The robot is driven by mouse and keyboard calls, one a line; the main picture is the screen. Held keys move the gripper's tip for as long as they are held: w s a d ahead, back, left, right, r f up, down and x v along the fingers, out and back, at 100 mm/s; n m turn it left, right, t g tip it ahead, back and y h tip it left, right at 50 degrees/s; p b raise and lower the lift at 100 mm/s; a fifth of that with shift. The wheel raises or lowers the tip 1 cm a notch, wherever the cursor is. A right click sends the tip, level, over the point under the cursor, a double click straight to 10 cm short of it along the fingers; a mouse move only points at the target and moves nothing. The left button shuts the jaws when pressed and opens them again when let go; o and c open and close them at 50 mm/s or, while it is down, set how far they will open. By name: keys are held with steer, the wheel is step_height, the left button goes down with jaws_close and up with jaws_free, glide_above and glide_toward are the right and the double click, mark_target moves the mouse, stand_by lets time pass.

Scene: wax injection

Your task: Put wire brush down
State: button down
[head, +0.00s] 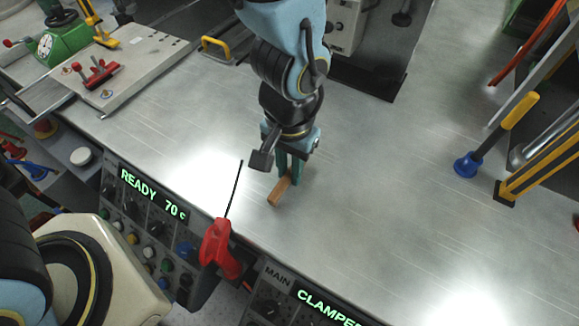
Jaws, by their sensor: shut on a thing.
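The wire brush (278,193) shows as a short light-brown wooden piece. My gripper (289,178) is shut on it, with teal fingers pointing down. The brush is low, close to the metal table surface (390,220); I cannot tell whether it touches it. Part of the brush is hidden between the fingers, and I cannot make out its bristles.
A red-handled tool (220,250) with a thin black rod stands at the front edge near the control panel (140,215). A fixture plate (125,75) with red clamps lies at the left. A blue-footed post (468,165) stands right. The table's centre right is clear.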

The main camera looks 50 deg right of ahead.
mark_target(290, 173)
steer(key=shift+f, duration=0.2)
steer(key=shift+f, duration=0.15)
steer(key=c, duration=0.8)
jaws_free()
steer(key=shift+r, duration=0.2)
step_height(290, 173, up, 12)
steer(key=shift+r+b, duration=0.1)
steer(key=shift+b, duration=0.8)
